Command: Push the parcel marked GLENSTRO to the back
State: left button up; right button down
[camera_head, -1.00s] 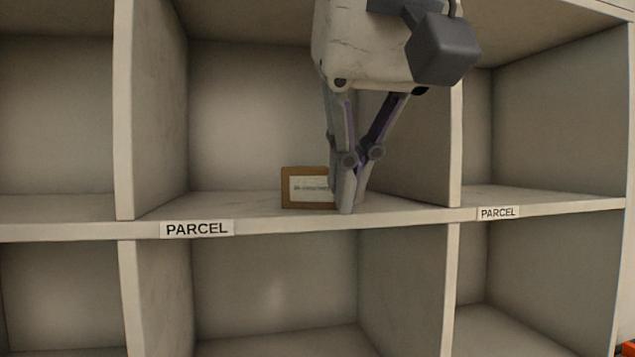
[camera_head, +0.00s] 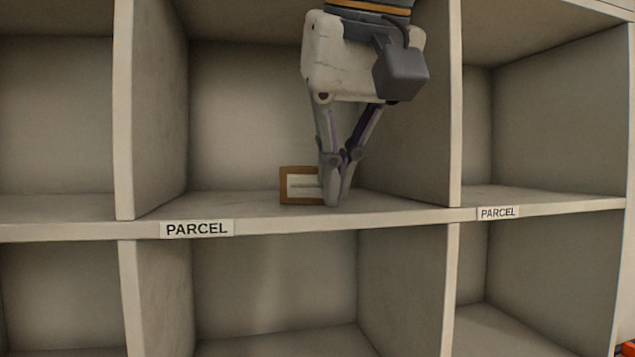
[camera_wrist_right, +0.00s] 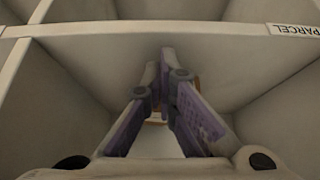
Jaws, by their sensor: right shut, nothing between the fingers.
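A small brown parcel (camera_head: 284,187) with a white label stands on the floor of the middle upper compartment in the head view. The print on its label is too small to read now, and its right part is hidden behind my gripper. My right gripper (camera_head: 334,203) is shut and empty, fingers pointing down, in front of the parcel's right side. I cannot tell whether the fingertips touch it. In the right wrist view, the shut fingers (camera_wrist_right: 167,55) hide most of the parcel; only small brown and white bits show. My left gripper is not in view.
The shelf (camera_head: 290,223) has a front edge with PARCEL labels (camera_head: 197,229). Upright dividers (camera_head: 124,110) bound the compartment at left and right. The compartment floor left of the parcel is clear. The neighbouring compartments in view look empty.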

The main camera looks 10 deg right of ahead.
jog(key=shift+w+a, duration=0.1)
jog(key=shift+w, duration=3.3)
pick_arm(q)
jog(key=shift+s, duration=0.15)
pick_arm(e)
jog(key=shift+r, duration=0.15)
